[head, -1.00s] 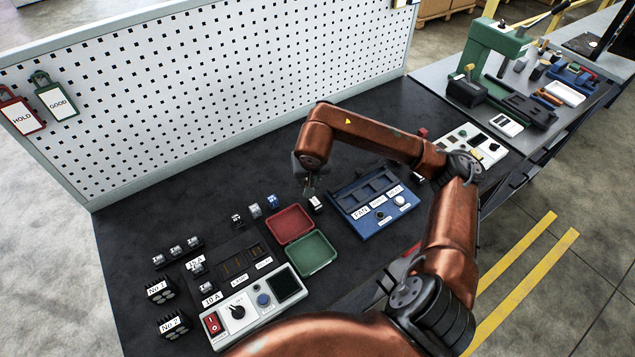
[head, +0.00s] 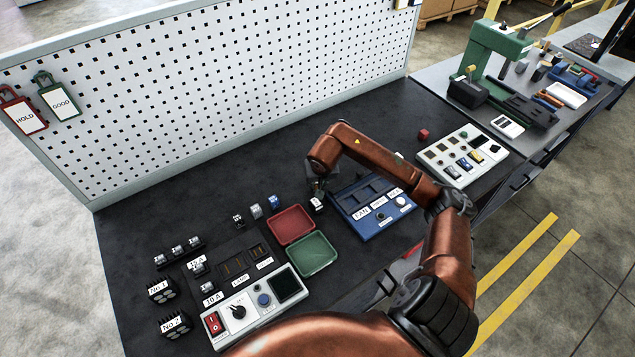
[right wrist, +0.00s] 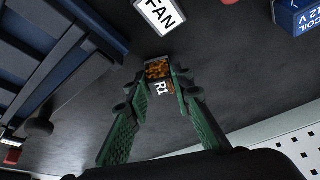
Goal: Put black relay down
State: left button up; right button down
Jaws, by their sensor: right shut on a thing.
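My right gripper (right wrist: 155,103) is shut on a small black relay (right wrist: 159,72) marked R1, with orange-brown parts showing in its top. The green fingers sit on either side of it in the right wrist view. I cannot tell whether the relay touches the bench. A white FAN label (right wrist: 159,14) is close beyond it. My left gripper is not in view.
A blue relay (head: 273,202) and other small relays stand left of the gripper. A red bin (head: 291,209) and a green bin (head: 334,258) are in front-left. A grey tester (head: 238,312) is nearer. The bench behind the gripper is clear up to the pegboard (head: 220,90).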

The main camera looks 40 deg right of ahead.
jog(key=shift+f, duration=0.2)
jog(key=c, duration=1.7)
grip_release()
jog(key=shift+c, duration=0.2)
jog(key=shift+r, duration=0.15)
